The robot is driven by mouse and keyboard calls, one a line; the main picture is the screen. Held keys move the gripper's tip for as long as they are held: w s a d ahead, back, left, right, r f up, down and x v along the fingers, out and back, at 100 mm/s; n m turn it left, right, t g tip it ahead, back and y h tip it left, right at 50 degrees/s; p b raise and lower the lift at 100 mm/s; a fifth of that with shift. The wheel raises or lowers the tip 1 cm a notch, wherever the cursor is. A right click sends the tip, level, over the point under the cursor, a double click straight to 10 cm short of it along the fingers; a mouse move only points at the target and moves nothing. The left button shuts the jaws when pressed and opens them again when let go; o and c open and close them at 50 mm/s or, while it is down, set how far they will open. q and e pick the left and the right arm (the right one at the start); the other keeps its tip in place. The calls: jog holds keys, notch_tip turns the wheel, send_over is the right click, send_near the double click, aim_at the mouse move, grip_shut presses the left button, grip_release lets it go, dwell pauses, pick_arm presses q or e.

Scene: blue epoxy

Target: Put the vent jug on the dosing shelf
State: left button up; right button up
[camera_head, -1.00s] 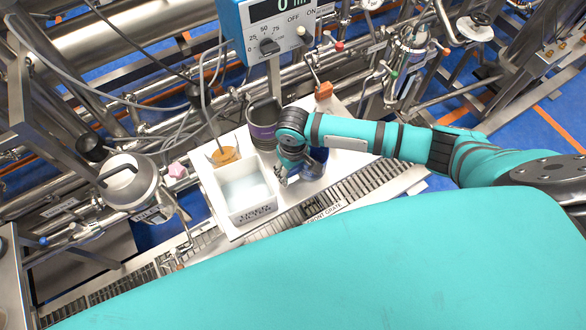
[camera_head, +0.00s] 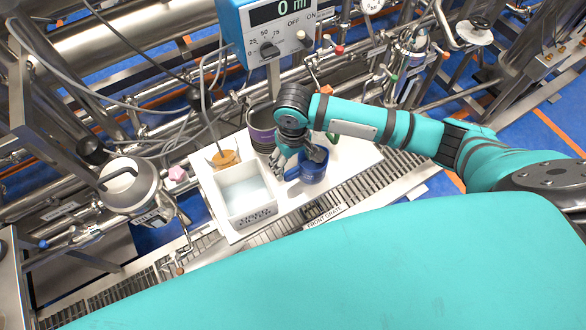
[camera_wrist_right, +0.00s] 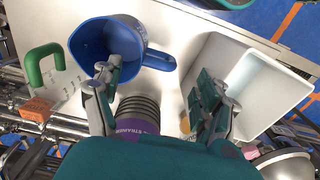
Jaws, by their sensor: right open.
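The blue jug (camera_head: 313,170), which I take as the vent jug, stands on a white board (camera_head: 349,158). In the right wrist view the jug (camera_wrist_right: 88,42) shows its open mouth and its handle, pointing right. My right gripper (camera_head: 297,165) is open at the jug's left side. In the wrist view the right gripper (camera_wrist_right: 160,80) has its left finger overlapping the jug and its right finger clear of it, with the handle's end between. Contact cannot be told. No label marks a dosing shelf; the board lies below the ml display. My left gripper is not in view.
A white bin (camera_head: 252,217) stands left of the jug. A purple-banded dark vessel (camera_head: 261,135) is behind. A green handle (camera_wrist_right: 45,65) and an orange block (camera_wrist_right: 36,108) are near the jug. A grate (camera_head: 290,221) runs along the front. Pipes crowd the back.

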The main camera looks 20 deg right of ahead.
jog(key=shift+r, duration=2.3)
